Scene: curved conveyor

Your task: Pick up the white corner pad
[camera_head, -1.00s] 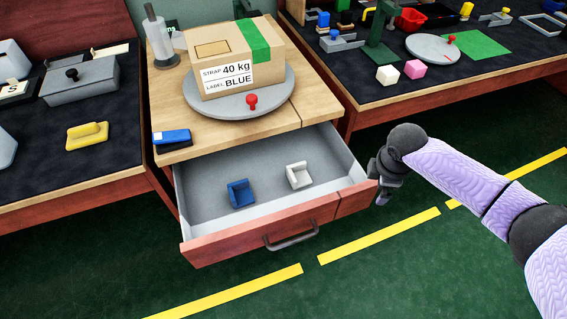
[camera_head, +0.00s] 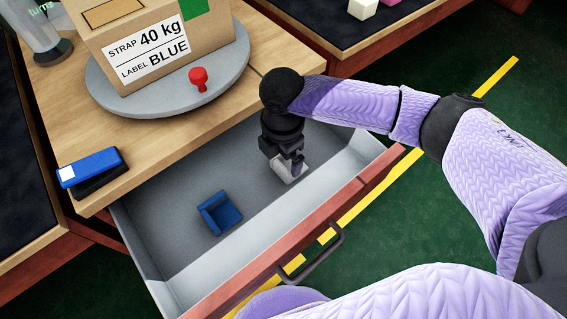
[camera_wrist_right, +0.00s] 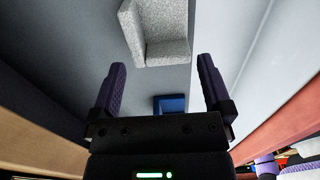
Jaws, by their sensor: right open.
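The white corner pad (camera_head: 287,172) lies in the open drawer, partly hidden by my right gripper in the head view. In the right wrist view the white pad (camera_wrist_right: 160,52), an L-shaped block with speckled sides, shows just past the fingertips, roughly in line with the gap between them. My right gripper (camera_head: 291,163) is over the pad. Its two fingers (camera_wrist_right: 161,66) are apart with nothing held between them; whether a finger touches the pad cannot be told. My left gripper is not in view.
A blue corner pad (camera_head: 220,212) lies left of the white one in the grey drawer (camera_head: 180,240). The drawer's red front and handle (camera_head: 310,258) are close by. Above stand a carton (camera_head: 155,45) on a round turntable (camera_head: 150,103) and a blue stapler-like item (camera_head: 92,168).

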